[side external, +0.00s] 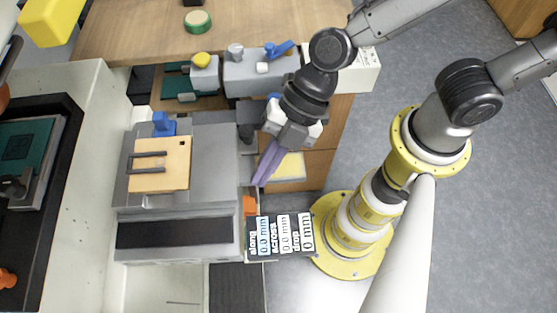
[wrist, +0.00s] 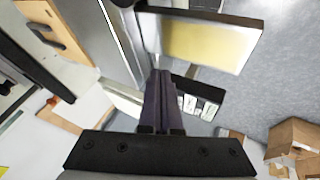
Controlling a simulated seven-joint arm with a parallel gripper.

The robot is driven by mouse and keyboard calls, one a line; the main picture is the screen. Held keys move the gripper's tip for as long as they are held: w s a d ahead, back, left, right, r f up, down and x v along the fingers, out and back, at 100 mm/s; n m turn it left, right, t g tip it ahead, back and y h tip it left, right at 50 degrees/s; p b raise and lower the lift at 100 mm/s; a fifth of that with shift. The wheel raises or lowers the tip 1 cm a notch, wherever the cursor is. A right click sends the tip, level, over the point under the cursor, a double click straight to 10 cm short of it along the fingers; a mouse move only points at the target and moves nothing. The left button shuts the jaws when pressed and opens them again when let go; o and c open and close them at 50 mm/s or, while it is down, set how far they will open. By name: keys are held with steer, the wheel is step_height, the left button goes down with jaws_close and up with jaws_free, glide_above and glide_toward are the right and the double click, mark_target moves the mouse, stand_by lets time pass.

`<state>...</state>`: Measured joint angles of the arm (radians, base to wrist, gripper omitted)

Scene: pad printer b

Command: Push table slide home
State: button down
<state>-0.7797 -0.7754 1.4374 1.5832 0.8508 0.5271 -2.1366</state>
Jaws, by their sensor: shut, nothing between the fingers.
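The table slide appears to be the grey block (side external: 205,150) that carries a wooden plate (side external: 175,178) with two dark bars. A blue clamp or knob (side external: 163,124) sits at its back edge. My gripper (side external: 262,182) is just right of the grey block, its purple fingers pointing down and shut together with nothing between them. Whether the fingertips touch the block cannot be told. In the wrist view the shut fingers (wrist: 158,80) point at a narrow gap between the machine's side and a pale yellow pad (wrist: 205,42). The wooden plate shows there at upper left (wrist: 52,28).
A dark readout panel (side external: 280,236) shows along 0.0 mm, across 0.0 mm and drop 0 mm, close to my fingers. An orange part (side external: 249,206) sits beside it. A grey unit with a blue lever (side external: 278,49) stands behind. Open floor (side external: 440,250) lies to the right.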

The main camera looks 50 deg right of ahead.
steer(key=shift+s+d+r, duration=0.3)
steer(key=shift+s+d, duration=0.45)
steer(key=shift+d, duration=0.2)
steer(key=w+d+r+m+t+h, duration=0.1)
steer(key=w+d+r+m+t, duration=0.15)
steer(key=d+r, duration=0.5)
steer(key=w+d+r+m+t+h, duration=0.1)
steer(key=d+r+m, duration=0.3)
steer(key=d+r, duration=0.4)
steer(key=s+d+m+h, duration=0.2)
steer(key=d+m, duration=0.4)
steer(key=m, duration=0.3)
steer(key=s+d+f+m+t+h, duration=0.1)
steer(key=s+d+m+h, duration=0.2)
steer(key=d+m, duration=0.4)
steer(key=shift+d+f+m, duration=0.25)
steer(key=shift+m, duration=1.4)
